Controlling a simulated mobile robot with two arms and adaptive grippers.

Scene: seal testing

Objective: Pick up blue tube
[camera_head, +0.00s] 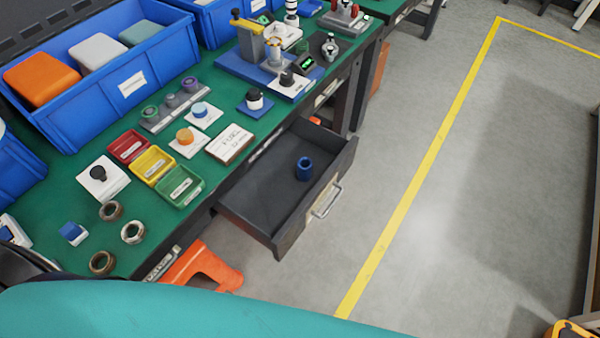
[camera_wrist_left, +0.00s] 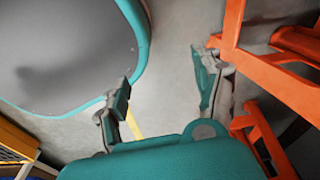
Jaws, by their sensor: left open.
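The blue tube (camera_head: 305,168) stands upright in the open drawer (camera_head: 262,193) under the green workbench, near the drawer's front wall in the head view. My left gripper (camera_wrist_left: 160,92) shows only in the left wrist view. Its two fingers are spread wide with nothing between them, over grey floor. It is beside orange stool legs and away from the tube, which this view does not show. My right gripper is in neither view.
An orange stool (camera_head: 205,268) stands below the bench edge, close to the drawer; its legs (camera_wrist_left: 262,60) fill the right of the wrist view. The bench (camera_head: 75,190) holds blue bins, small coloured trays and rings. The floor right of the drawer is clear.

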